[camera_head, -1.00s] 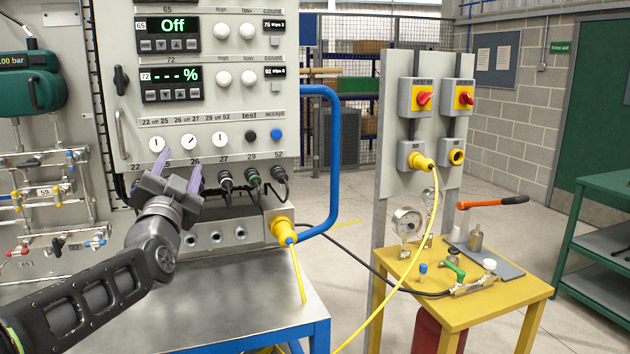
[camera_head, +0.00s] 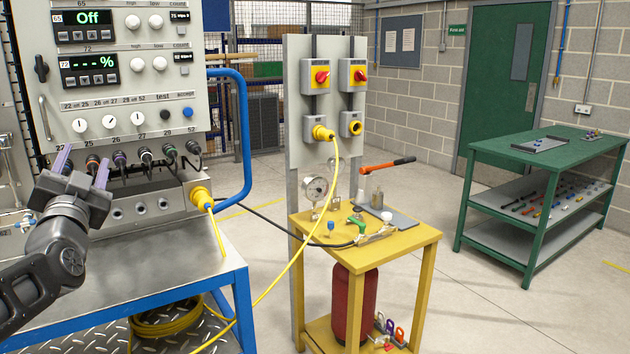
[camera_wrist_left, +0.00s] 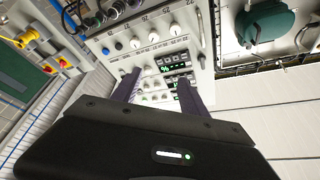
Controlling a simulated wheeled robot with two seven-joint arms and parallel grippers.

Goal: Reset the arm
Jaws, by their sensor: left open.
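My left gripper (camera_head: 83,166) is at the left of the head view, in front of the lower left of the gauge panel (camera_head: 150,100). Its two purple fingers are apart, with nothing between them. In the left wrist view the open fingers (camera_wrist_left: 160,88) point toward the panel's knobs and green displays. The panel's lower edge carries several black cable plugs (camera_head: 145,155). My right gripper does not show.
A steel bench (camera_head: 160,265) with a blue frame stands under the panel. A yellow table (camera_head: 415,240) with a pressure gauge (camera_head: 315,188) stands at centre. A yellow cable (camera_head: 300,240) hangs between bench and switch post (camera_head: 300,175). Clear floor lies before the green workbench (camera_head: 530,152).

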